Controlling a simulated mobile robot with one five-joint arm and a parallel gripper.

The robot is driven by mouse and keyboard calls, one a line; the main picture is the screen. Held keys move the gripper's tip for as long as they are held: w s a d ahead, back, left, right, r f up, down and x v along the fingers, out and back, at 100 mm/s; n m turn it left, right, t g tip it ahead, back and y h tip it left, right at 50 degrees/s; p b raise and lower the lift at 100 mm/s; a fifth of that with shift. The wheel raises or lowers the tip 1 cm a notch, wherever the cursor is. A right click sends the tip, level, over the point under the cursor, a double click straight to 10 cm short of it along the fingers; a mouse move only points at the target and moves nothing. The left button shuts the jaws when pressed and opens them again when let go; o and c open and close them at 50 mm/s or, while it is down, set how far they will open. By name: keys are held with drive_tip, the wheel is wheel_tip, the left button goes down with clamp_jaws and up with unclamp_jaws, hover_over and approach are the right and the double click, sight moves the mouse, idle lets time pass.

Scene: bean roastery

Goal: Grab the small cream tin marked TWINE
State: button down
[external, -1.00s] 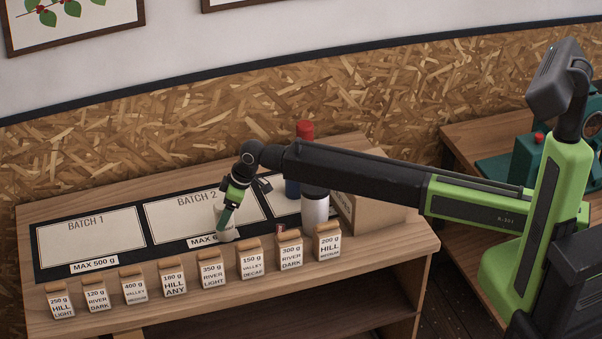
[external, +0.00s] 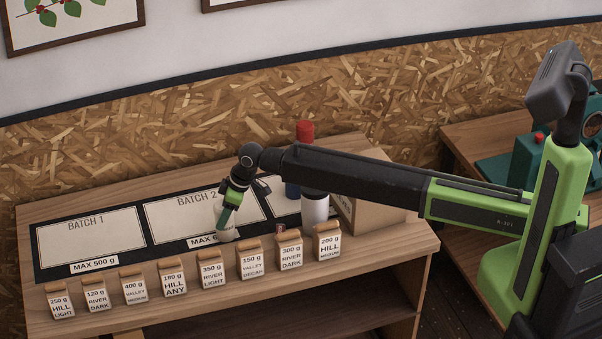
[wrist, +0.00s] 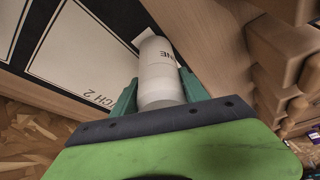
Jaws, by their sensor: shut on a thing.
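The small cream tin (wrist: 158,72) sits between the two green fingers of my gripper (wrist: 155,95) in the wrist view. Dark letters ending in "NE" show on its side. My gripper is shut on it. In the external view my gripper (external: 226,220) is low over the front edge of the BATCH 2 card, and the tin (external: 223,236) shows only in part behind the fingers. I cannot tell whether the tin touches the mat.
Several labelled bean bags (external: 213,271) stand in a row along the table's front edge, close to my gripper. A dark bottle with a red cap (external: 305,130), a white-bodied canister (external: 315,208) and a cardboard box (external: 375,215) stand to the right. The BATCH 1 card (external: 90,238) is bare.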

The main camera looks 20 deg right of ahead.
wheel_tip(320, 180, up, 4)
drive_tip(key=p, duration=0.4)
drive_tip(key=shift+r, duration=0.25)
drive_tip(key=w+d+r+p, duration=0.3)
drive_tip(key=d+r+p, duration=0.3)
drive_tip(key=d, duration=0.5)
drive_tip(key=shift+w+r+p, duration=0.25)
drive_tip(key=shift+w+p, duration=0.15)
drive_tip(key=shift+p, duration=0.1)
drive_tip(key=shift+s+n, duration=0.1)
drive_tip(key=shift+n, duration=0.2)
